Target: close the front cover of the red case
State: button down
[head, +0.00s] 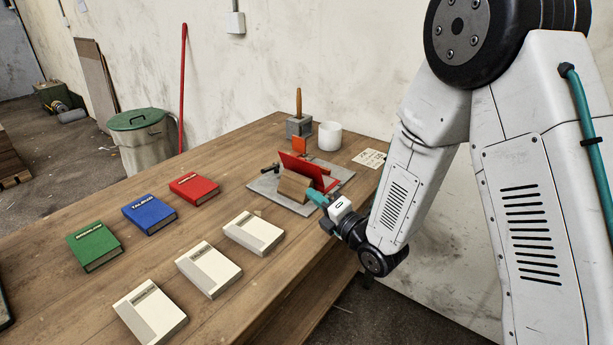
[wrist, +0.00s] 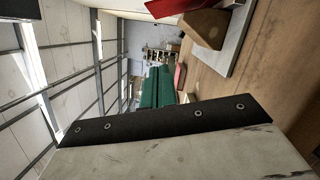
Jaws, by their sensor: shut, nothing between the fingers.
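The red case (head: 300,167) sits in the fixture on a grey plate. One red panel leans up steeply behind a brown wedge-shaped block (head: 294,186), and more red shows to its right. My gripper (head: 313,194) is at the right of the block, low over the plate, with its teal fingers shut and empty. I cannot tell whether it touches the block or the case. In the wrist view my green fingers (wrist: 156,82) lie together, and the red panel (wrist: 178,6) and block (wrist: 205,28) show at the top right, partly cut off.
The grey plate (head: 262,188) lies on the wooden table (head: 240,145). Red (head: 194,187), blue (head: 150,213) and green (head: 94,245) books and several pale ones (head: 253,232) lie to the left. A white cup (head: 330,136) and a brush-like tool (head: 299,112) stand behind.

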aim_at(301, 169)
jog(key=x, duration=0.9)
jog(key=shift+w+a, duration=0.2)
jog(key=shift+w+d+r, duration=0.25)
jog(key=shift+w+d, duration=0.15)
jog(key=shift+w, duration=0.1)
jog(key=shift+w+d+r, duration=0.25)
jog(key=shift+w+d, duration=0.15)
jog(key=shift+w, duration=0.05)
jog(key=shift+w+d+r, duration=0.2)
jog(key=shift+w+d, duration=0.05)
jog(key=shift+w, duration=0.2)
jog(key=shift+w+d, duration=0.1)
jog(key=shift+d, duration=0.05)
jog(key=shift+d, duration=0.1)
